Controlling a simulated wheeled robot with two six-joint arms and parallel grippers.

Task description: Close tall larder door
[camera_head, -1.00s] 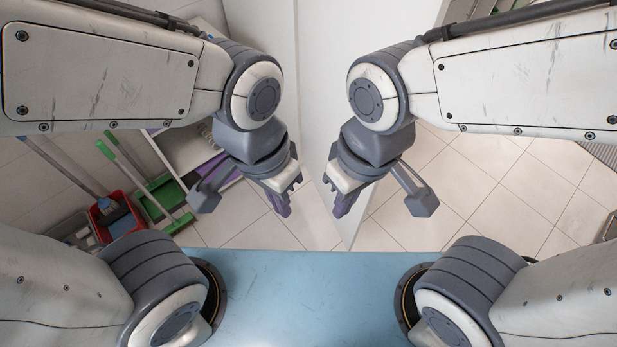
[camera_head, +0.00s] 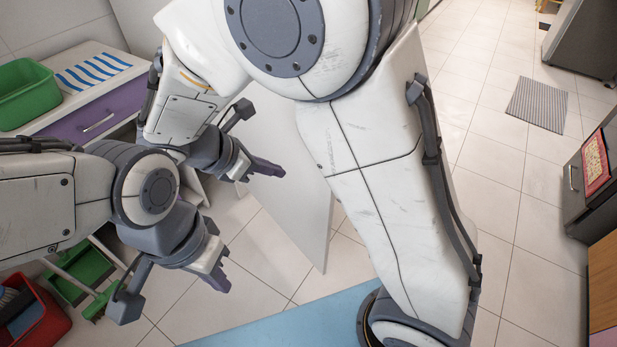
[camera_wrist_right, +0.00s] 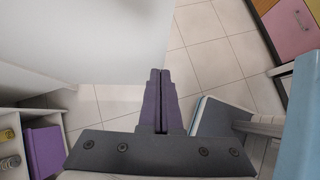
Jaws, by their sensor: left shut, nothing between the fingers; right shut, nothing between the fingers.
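The tall larder door (camera_head: 285,205) is a plain white panel standing open, its lower free corner over the floor tiles. My right forearm hides its upper part in the head view. It also fills the upper left of the right wrist view (camera_wrist_right: 90,40). My right gripper (camera_head: 268,168) is shut and empty, on the left side of the door in the head view; its purple fingers (camera_wrist_right: 160,95) overlap the door's edge in the wrist view, and I cannot tell whether they touch. My left gripper (camera_head: 220,277) is shut and empty, lower left of the door, apart from it.
An open white cabinet with a purple box (camera_wrist_right: 43,153) and jars shows at the wrist view's lower left. A counter with a purple drawer (camera_head: 95,118) and green tub (camera_head: 27,93) stands at left. A red bucket (camera_head: 45,325) is at lower left.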

